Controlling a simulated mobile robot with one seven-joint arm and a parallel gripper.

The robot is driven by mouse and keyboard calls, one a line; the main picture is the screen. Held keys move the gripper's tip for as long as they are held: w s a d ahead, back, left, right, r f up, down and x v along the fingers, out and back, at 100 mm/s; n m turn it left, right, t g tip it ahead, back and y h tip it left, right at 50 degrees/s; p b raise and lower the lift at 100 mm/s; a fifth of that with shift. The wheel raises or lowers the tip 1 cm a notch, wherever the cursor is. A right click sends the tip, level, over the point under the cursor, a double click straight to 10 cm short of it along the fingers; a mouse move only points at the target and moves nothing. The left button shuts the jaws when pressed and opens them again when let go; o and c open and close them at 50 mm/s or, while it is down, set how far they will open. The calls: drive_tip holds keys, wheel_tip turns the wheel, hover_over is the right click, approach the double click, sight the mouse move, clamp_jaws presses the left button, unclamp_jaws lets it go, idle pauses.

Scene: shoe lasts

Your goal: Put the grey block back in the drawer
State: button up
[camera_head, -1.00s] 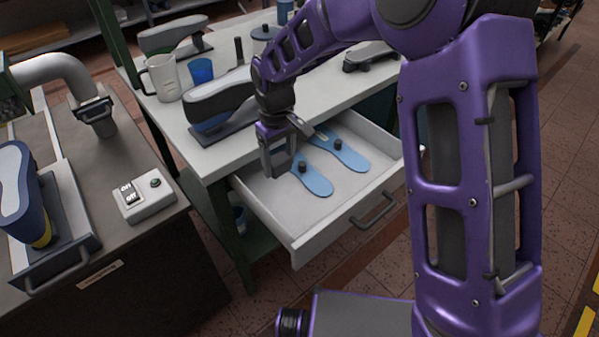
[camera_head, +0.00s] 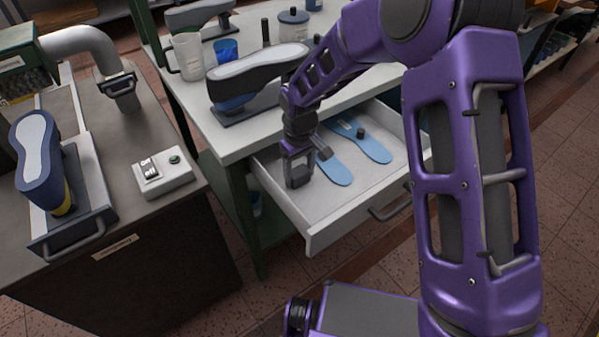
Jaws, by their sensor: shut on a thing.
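My gripper (camera_head: 298,172) points down inside the left part of the open drawer (camera_head: 318,240), low over its floor. It is shut on the grey block (camera_head: 298,179), which shows only as a small dark grey shape between the fingers and is hard to tell from them. I cannot tell whether the block touches the drawer floor. Two blue insole-shaped pieces lie in the drawer just right of the gripper: a near one (camera_head: 338,172), partly hidden by it, and a far one (camera_head: 376,150) with a black knob.
The drawer hangs under a pale bench (camera_head: 240,137) carrying a shoe last on a stand (camera_head: 250,80), a clear mug (camera_head: 188,57) and a blue cup (camera_head: 226,50). Left stands a dark cabinet with a switch box (camera_head: 163,175). The drawer's front right floor is bare.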

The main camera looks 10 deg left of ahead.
sight(300, 172)
drive_tip(key=o, duration=1.2)
drive_tip(key=shift+f, duration=0.1)
wheel_tip(300, 172, up, 12)
drive_tip(key=shift+r+p, duration=0.2)
drive_tip(key=shift+p, duration=0.95)
